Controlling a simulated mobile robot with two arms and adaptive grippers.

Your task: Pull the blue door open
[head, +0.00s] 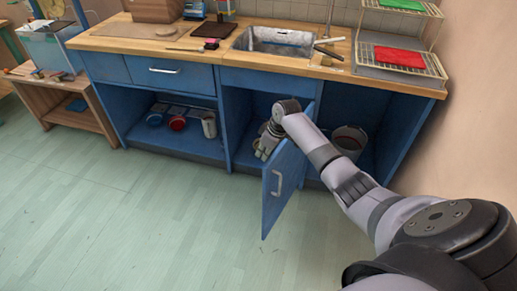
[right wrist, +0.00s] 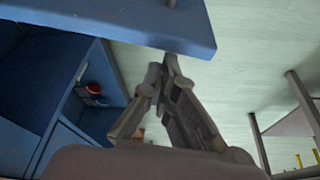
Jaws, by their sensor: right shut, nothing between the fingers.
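The blue door (head: 282,188) stands swung out from the cabinet under the sink, with its silver handle (head: 276,183) on the outer face. My right gripper (head: 263,152) is on the inner side of the door, by the cabinet opening, with my arm reaching over the door's top. In the right wrist view the fingers (right wrist: 166,72) are shut and empty, close to the blue door (right wrist: 130,18) at the top; I cannot tell whether they touch it. My left gripper is not in view.
The blue cabinet shelf on the left holds a red pot (head: 177,123) and other vessels. A bucket (head: 348,141) stands in the right compartment. Above is the wooden counter (head: 130,41) with a sink (head: 278,41). The pale green floor (head: 130,215) before the cabinets is clear.

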